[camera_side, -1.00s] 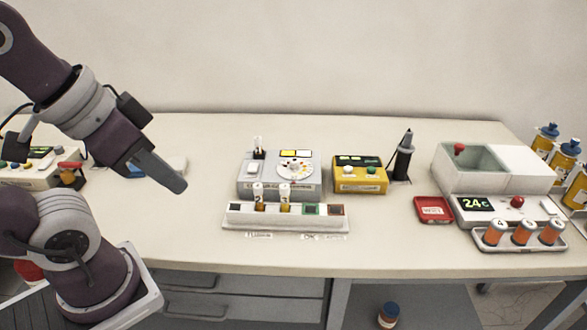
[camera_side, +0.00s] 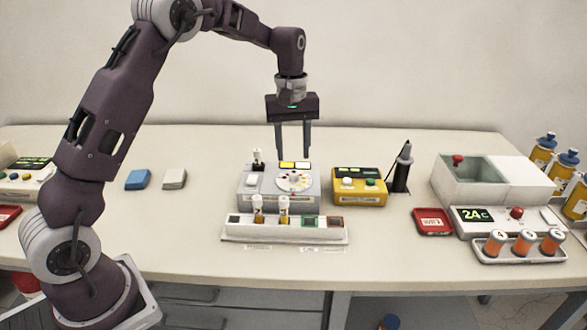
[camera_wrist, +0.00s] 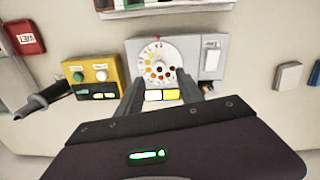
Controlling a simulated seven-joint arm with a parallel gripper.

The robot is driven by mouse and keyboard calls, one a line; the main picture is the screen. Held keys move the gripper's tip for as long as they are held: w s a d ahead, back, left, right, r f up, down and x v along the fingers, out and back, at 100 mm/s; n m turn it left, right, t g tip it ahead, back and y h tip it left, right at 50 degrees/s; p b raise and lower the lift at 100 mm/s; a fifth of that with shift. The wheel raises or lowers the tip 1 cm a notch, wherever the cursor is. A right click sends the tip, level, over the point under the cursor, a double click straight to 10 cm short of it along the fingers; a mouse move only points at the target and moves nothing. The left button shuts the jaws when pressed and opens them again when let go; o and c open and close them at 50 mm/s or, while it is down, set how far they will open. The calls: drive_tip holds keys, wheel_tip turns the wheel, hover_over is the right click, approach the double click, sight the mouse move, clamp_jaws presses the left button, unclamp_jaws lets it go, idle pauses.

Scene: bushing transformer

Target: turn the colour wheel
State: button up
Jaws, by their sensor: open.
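The colour wheel (camera_side: 294,181) is a round white dial with coloured dots on top of a grey box (camera_side: 250,201). It also shows in the wrist view (camera_wrist: 158,62), with a small red mark at its edge. My gripper (camera_side: 293,152) points down above the back of the grey box, its two fingers apart with nothing between them. In the wrist view, the fingertips (camera_wrist: 159,78) straddle the space over a white and yellow display (camera_wrist: 162,95) beside the wheel. The fingers appear apart from the wheel.
A rack (camera_side: 285,231) with two vials stands in front of the box. A yellow box (camera_side: 359,187) with buttons and a black pen holder (camera_side: 402,170) stand to the right. A blue block (camera_side: 137,179) and a pale block (camera_side: 174,179) lie left, with clear table between.

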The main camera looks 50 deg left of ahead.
sight(294, 172)
wheel_tip(294, 172, down, 6)
drive_tip(key=shift+r, duration=0.15)
clamp_jaws()
